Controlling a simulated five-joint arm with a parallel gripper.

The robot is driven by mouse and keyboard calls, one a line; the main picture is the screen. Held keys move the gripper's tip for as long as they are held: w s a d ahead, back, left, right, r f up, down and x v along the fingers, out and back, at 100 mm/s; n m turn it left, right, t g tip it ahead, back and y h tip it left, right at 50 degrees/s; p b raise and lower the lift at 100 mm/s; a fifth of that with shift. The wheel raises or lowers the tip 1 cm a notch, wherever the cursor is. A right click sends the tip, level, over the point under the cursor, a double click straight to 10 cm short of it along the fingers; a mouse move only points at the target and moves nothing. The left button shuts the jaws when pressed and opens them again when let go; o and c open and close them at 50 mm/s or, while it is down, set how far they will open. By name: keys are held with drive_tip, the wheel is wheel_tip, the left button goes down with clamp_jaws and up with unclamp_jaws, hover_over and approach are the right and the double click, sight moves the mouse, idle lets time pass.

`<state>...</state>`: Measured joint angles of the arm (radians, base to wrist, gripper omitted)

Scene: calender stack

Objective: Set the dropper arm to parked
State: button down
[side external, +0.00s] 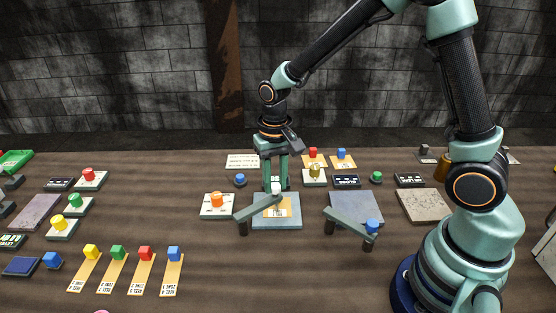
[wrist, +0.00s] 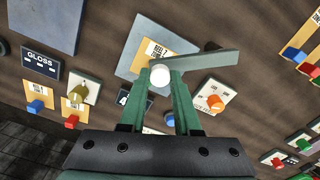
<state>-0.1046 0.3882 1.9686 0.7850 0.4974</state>
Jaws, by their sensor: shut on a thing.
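My gripper (side external: 275,186) is shut on a white knob (wrist: 160,75) at one end of a grey-green bar, which looks like the dropper arm (side external: 258,207). The bar lies across a grey-blue plate (side external: 289,222) with an orange and white label (side external: 276,209). Its other end, in the side view, reaches past the plate's left edge to a dark post (side external: 243,229). In the wrist view the bar (wrist: 205,62) runs right from the knob across the plate (wrist: 137,40). The fingers hide part of the knob.
A second bar (side external: 345,222) with a blue knob (side external: 372,225) stands to the right. An orange button (side external: 216,200) sits close left of the held bar. Several coloured buttons, cubes and plates stand around, with a GLOSS sign (wrist: 42,62) in the wrist view.

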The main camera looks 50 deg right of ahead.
drive_tip(key=shift+s+r, duration=0.1)
drive_tip(key=shift+s, duration=0.05)
drive_tip(key=s+a+m, duration=0.7)
drive_tip(key=a+m, duration=0.2)
drive_tip(key=m, duration=0.7)
drive_tip(key=shift+s, duration=0.35)
drive_tip(key=shift+a, duration=0.1)
idle(0.5)
drive_tip(key=c, duration=0.6)
unclamp_jaws()
wheel_tip(320, 180, up, 12)
